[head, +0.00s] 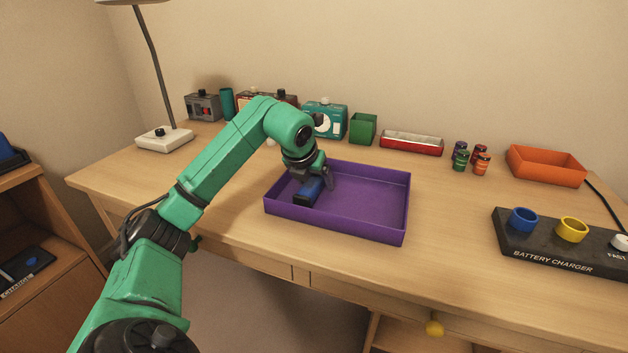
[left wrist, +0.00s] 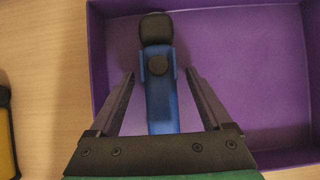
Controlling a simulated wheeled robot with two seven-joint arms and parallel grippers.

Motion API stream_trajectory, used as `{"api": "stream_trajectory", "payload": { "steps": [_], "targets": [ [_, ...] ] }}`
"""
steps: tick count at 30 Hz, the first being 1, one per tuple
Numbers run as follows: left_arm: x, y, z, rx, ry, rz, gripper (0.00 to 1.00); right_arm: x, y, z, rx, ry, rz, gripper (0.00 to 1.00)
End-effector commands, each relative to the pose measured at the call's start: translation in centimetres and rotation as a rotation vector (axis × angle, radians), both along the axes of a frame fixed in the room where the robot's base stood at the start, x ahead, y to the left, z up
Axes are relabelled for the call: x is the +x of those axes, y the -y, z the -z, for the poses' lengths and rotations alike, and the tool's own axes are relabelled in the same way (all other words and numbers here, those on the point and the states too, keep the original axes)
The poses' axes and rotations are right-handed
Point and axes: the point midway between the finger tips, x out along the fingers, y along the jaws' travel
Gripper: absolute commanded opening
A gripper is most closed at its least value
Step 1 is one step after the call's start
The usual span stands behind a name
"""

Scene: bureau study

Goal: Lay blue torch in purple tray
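The blue torch (head: 308,191), with a black head, lies in the left part of the purple tray (head: 385,232). My left gripper (head: 322,180) is low over the tray at the torch. In the left wrist view the torch (left wrist: 160,100) lies between the two fingers of the gripper (left wrist: 160,75), with a gap on each side, so the gripper is open. The tray (left wrist: 240,50) shows beneath the torch there. The gripper partly hides the torch in the head view. My right gripper is not in view.
A battery charger (head: 555,246) with coloured cups stands at the right. An orange bin (head: 546,166), several small batteries (head: 470,158), a red tray (head: 411,144) and a green cup (head: 363,128) stand along the back. A yellow and black object (left wrist: 6,130) lies left of the tray.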

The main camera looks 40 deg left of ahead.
Motion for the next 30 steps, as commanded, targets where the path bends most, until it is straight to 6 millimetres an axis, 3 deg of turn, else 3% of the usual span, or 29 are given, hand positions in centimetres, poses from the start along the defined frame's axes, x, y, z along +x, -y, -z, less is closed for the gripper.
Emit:
{"api": "stream_trajectory", "payload": {
  "steps": [9,21,25,30],
  "targets": [
    [0.0,0.0,-0.6,0.000,0.002,0.001,0.82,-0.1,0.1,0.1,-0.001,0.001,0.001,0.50],
    [-5.1,1.8,-9.2,0.002,0.004,0.001,0.82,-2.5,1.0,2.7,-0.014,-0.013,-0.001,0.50],
    [-6.0,2.1,-10.4,0.000,0.001,0.000,0.82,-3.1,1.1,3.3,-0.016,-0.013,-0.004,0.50],
    [-6.2,2.2,-10.4,-0.001,0.000,0.001,0.82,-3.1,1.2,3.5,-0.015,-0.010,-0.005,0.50]
  ]
}}
